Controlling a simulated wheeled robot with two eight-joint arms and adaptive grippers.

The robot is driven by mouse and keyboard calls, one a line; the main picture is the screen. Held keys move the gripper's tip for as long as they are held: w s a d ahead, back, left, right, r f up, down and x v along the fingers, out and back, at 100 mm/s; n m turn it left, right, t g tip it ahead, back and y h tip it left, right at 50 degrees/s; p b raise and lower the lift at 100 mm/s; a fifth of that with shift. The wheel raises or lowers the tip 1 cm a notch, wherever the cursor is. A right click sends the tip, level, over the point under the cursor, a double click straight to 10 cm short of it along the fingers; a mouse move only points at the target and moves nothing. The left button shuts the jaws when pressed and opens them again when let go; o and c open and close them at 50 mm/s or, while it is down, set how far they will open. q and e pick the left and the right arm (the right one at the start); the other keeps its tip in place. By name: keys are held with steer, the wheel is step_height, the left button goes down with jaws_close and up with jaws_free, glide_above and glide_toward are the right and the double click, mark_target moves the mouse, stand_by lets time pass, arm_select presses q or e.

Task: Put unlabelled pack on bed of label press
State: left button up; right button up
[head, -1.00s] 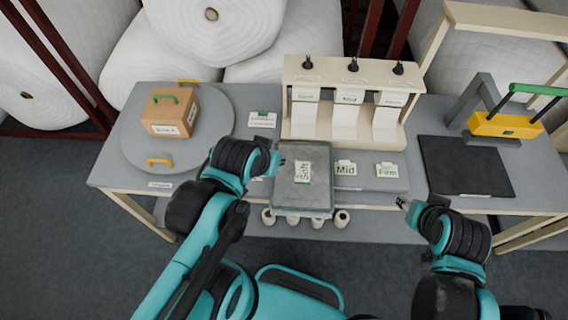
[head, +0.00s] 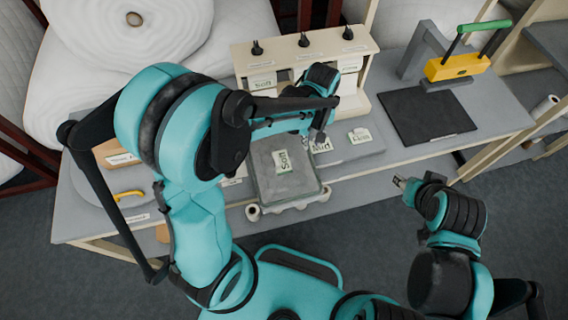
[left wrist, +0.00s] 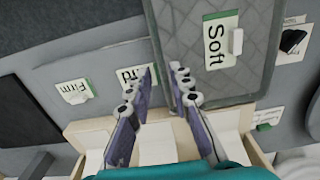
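A grey quilted pack (head: 282,170) lies at the table's front edge, with a "Soft" card (head: 283,160) showing on it. The pack also fills the upper middle of the left wrist view (left wrist: 205,85). My left gripper (head: 318,138) is over the pack's right side near the "Mid" card. In the left wrist view its fingers (left wrist: 163,75) are apart, one to each side of the pack's edge, with no grip visible. The label press (head: 458,66) is yellow with a green handle, and its black bed (head: 427,115) is bare. My right gripper (head: 400,182) is in front of the table, too small to read.
A dispenser rack (head: 243,58) stands behind the pack, partly hidden by my left arm. "Mid" (left wrist: 132,75) and "Firm" (head: 360,135) cards stand beside the pack. White rolls (head: 130,50) are at the back left.

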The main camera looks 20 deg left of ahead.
mark_target(310, 155)
arm_select(q)
steer(key=f+b, duration=0.1)
steer(key=f, duration=0.2)
steer(key=f+b, duration=0.1)
steer(key=f, duration=0.3)
steer(key=shift+s+d, duration=0.15)
steer(key=shift+s, duration=0.05)
steer(key=shift+r, duration=0.1)
jaws_close()
